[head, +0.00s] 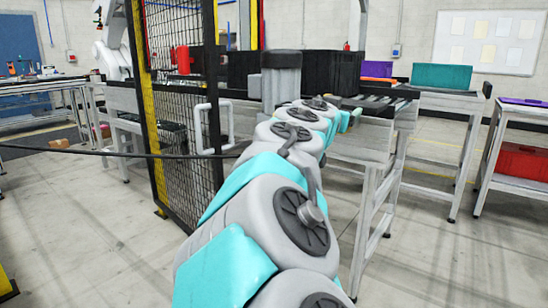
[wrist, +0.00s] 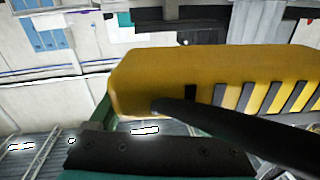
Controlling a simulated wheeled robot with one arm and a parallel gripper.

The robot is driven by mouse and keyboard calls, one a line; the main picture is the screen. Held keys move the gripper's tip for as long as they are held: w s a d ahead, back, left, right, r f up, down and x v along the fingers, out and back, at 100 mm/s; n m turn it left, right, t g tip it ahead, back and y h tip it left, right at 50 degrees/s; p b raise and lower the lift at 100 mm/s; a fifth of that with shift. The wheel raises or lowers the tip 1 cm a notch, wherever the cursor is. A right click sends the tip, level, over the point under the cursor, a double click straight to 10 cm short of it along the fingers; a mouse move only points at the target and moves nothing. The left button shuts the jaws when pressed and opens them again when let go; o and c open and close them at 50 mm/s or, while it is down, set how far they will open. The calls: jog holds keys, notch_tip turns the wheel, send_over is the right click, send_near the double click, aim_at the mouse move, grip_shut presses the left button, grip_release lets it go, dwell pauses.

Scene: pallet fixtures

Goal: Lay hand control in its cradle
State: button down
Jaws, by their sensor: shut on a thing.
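The hand control (wrist: 150,75) is a yellow body with dark stripes or slots, close up across the middle of the wrist view. A thick black cable runs from near its left end down to the right. My gripper (wrist: 160,142) shows as a dark plate with screws on a teal part along the bottom of the wrist view. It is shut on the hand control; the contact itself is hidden. In the head view my arm covers the hand control. I cannot pick out the cradle in either view.
A roller conveyor (head: 372,102) with black crates (head: 331,72) stands ahead. A mesh fence with a yellow post (head: 149,110) and white handle (head: 199,130) is left of my arm. A black cable (head: 110,153) crosses there. A teal crate (head: 441,77) stands right; the front right floor is clear.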

jog(key=w+a+f+n+t+y, duration=0.1)
jog(key=w+a+f+n+y, duration=0.15)
jog(key=f, duration=0.35)
jog(key=w+a+f+n+y, duration=0.1)
jog(key=w+f+y, duration=0.1)
jog(key=w+f, duration=0.3)
jog(key=w+a+f+n+t+y, duration=0.1)
jog(key=w+f+y, duration=0.15)
jog(key=f, duration=0.55)
jog(key=w+d+f+y, duration=0.1)
jog(key=d+f, duration=0.3)
jog(key=f, duration=0.5)
jog(key=shift+w+d+f+n+p, duration=0.15)
jog(key=shift+w+n+p, duration=0.25)
jog(key=shift+w, duration=0.25)
dwell(0.7)
